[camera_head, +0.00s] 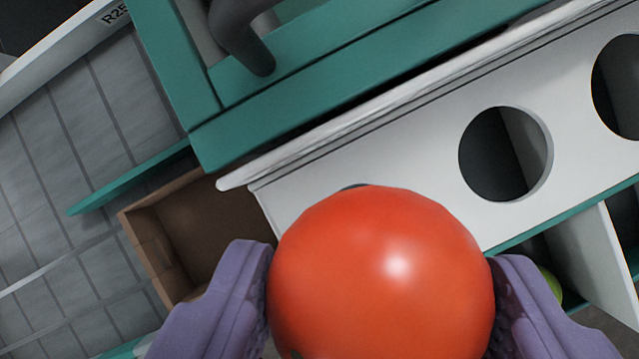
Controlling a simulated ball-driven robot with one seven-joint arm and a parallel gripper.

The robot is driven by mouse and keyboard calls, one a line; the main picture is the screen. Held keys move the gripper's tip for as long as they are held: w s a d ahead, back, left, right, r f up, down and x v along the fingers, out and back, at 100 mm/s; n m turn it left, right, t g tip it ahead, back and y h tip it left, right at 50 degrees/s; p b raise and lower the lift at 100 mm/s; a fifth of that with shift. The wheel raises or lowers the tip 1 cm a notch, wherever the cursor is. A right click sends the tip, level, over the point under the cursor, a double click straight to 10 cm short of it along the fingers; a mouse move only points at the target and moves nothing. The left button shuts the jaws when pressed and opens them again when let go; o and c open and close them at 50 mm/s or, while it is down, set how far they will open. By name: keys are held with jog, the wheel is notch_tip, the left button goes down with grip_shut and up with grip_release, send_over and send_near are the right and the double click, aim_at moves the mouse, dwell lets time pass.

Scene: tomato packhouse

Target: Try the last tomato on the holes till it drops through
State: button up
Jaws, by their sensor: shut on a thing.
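My gripper (382,290) is shut on a large orange-red tomato (375,265), one purple finger on each side of it. The tomato fills the lower middle of the view. Behind it is a white board (410,150) with round holes in a row. One hole (503,153) shows whole, right of the tomato. A larger one (618,85) is cut by the right edge. The dark rim of another hole (353,187) peeks out just above the tomato, which hides the rest of it. I cannot tell how far the tomato is from the board.
A brown open box (140,245) stands left of the board's end. A teal frame (300,100) with a dark curved bar (240,35) runs above the board. White dividers (597,250) and part of a green round thing (551,284) show below the board at right.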

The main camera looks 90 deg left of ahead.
aim_at(368, 274)
jog(key=shift+s+f+b, duration=0.15)
jog(key=shift+f+b, duration=0.25)
jog(key=shift+f, duration=0.1)
notch_tip(368, 274, down, 5)
jog(key=b, duration=0.4)
jog(key=shift+f, duration=0.1)
jog(key=o, duration=0.8)
jog(key=shift+o, duration=0.2)
dwell(0.9)
notch_tip(368, 274, up, 7)
jog(key=p, duration=0.6)
